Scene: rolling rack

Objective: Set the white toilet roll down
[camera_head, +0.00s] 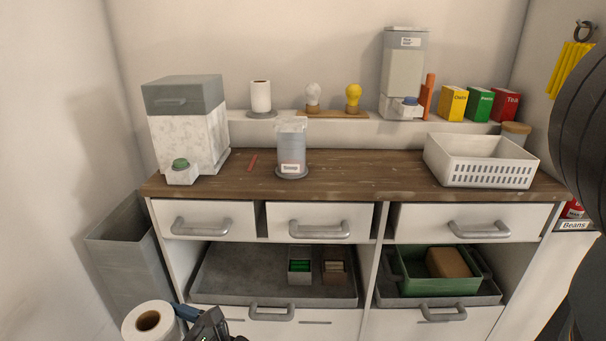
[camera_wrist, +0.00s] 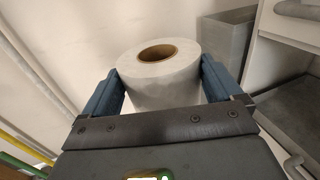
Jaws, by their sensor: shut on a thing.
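The white toilet roll (camera_head: 146,322) has a brown cardboard core and is at the bottom left of the head view. It also shows in the wrist view (camera_wrist: 160,82), between the two blue fingers. My gripper (camera_head: 180,314) is shut on the roll, with one finger on each side of it. The roll is held roughly upright, in front of the cabinet's lower left side. Its lower part is cut off or hidden, and I see no surface touching it from below.
A grey bin (camera_head: 128,258) stands left of the cabinet. The wooden counter (camera_head: 350,165) has free room in its middle, between a labelled canister (camera_head: 291,150) and a white basket (camera_head: 462,172). A white roll (camera_head: 261,97) stands on the back ledge. Open shelves hold trays and a green crate (camera_head: 439,283).

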